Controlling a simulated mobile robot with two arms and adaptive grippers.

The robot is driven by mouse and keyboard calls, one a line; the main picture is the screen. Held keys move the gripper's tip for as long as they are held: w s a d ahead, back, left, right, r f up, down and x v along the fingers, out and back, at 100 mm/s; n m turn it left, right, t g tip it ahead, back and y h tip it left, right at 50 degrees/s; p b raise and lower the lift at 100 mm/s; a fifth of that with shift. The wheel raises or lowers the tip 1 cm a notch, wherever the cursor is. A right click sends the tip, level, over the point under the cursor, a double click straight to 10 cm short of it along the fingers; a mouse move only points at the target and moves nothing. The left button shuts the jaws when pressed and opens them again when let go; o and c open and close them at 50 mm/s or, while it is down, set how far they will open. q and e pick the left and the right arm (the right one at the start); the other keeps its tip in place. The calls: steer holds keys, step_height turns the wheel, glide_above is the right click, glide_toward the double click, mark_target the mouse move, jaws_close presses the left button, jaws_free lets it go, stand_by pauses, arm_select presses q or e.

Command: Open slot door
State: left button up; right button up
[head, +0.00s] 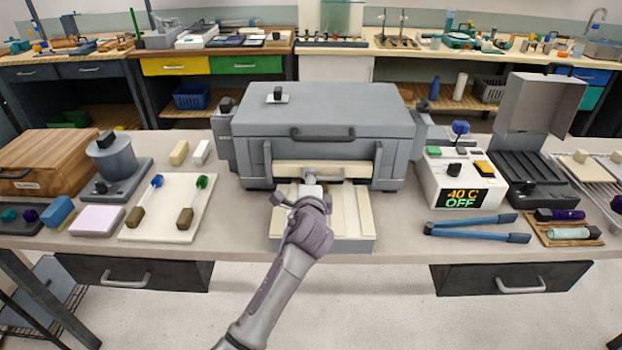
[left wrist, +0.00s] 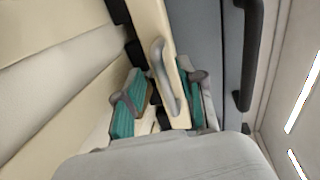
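A grey machine (head: 325,115) with a lid stands mid-table. In its front is a cream slot door (head: 345,170), which looks upright and closed. My left gripper (head: 312,188) is in front of the door, seen from behind in the head view. In the left wrist view, the door (left wrist: 150,20) carries a light grey handle (left wrist: 163,70). The two teal-padded fingers of my left gripper (left wrist: 160,100) are spread, one on each side of the handle, with a gap visible. Whether they touch it is unclear. My right gripper is not in view.
A cream-topped ledge (head: 355,220) lies below the door. A control box (head: 460,180) reading "40 C OFF" and blue tongs (head: 478,227) are to the right. A cream board with brushes (head: 165,220) is to the left. The table's front edge is close.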

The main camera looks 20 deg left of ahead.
arm_select(q)
steer(key=shift+x, duration=0.9)
steer(key=shift+c, duration=0.2)
jaws_close()
